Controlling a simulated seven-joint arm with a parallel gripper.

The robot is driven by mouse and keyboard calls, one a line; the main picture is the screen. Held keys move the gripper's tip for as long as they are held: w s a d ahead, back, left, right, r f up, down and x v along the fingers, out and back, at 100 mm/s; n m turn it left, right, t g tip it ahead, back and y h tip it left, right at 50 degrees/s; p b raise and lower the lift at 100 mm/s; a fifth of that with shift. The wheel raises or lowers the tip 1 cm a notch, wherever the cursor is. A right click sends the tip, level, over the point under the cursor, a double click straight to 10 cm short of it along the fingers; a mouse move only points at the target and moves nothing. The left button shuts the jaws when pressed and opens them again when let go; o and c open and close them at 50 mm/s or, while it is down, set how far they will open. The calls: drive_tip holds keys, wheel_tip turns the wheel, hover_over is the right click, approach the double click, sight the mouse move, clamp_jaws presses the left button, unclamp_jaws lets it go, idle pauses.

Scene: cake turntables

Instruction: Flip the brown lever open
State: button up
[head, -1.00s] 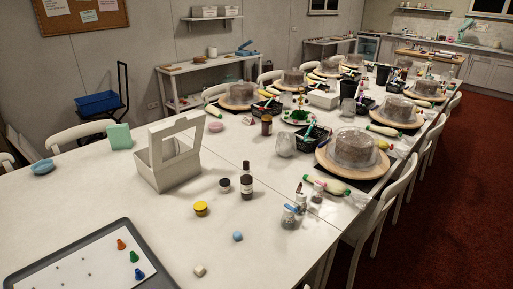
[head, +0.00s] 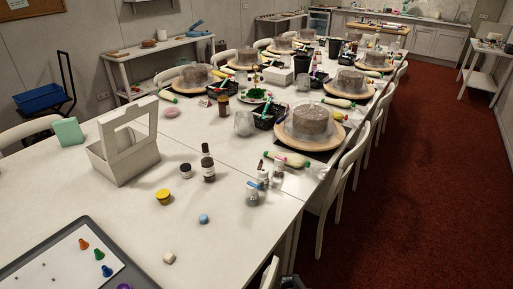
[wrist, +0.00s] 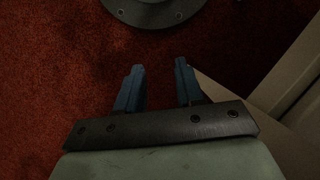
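I cannot make out a brown lever in either view. My gripper (wrist: 159,66) shows in the wrist view with its two blue fingers apart and nothing between them. It is above red carpet (wrist: 55,60), away from the tabletop objects. My gripper is not visible in the head view.
A long white table (head: 105,205) holds a white basket with a handle (head: 128,158), dark bottle (head: 208,168), yellow jar (head: 163,197), blue ball (head: 204,219) and grey-rimmed tray (head: 125,272). Cakes on turntables (head: 338,136) stand farther back. Red carpet on the right is open.

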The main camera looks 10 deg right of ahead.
drive_tip(key=w+d+r+t, duration=0.2)
drive_tip(key=w+d+r, duration=0.35)
drive_tip(key=w, duration=0.45)
drive_tip(key=w+d+r+m+t+h, duration=0.15)
drive_tip(key=w+d+r, duration=0.25)
drive_tip(key=w+d, duration=0.45)
drive_tip(key=w+d+r+n+t+y, duration=0.1)
drive_tip(key=w+d+r+t, duration=0.3)
drive_tip(key=w, duration=0.8)
drive_tip(key=w+d+r+m+t+h, duration=0.1)
drive_tip(key=w+d+r, duration=0.4)
drive_tip(key=d+r, duration=0.4)
drive_tip(key=w+d+r+t+h, duration=0.1)
drive_tip(key=w+d+r, duration=0.4)
drive_tip(key=r, duration=0.7)
drive_tip(key=w+d+r+m+t+h, duration=0.1)
drive_tip(key=w+d+r, duration=0.3)
drive_tip(key=d+r, duration=0.55)
wheel_tip(320, 180, up, 13)
drive_tip(key=m+g+y, duration=0.3)
drive_tip(key=m+g, duration=0.1)
drive_tip(key=g, duration=0.2)
hover_over(260, 164)
drive_tip(key=w+d, duration=0.1)
drive_tip(key=shift+n+t, duration=0.25)
drive_tip(key=f, duration=1.3)
drive_tip(key=shift+w, duration=0.2)
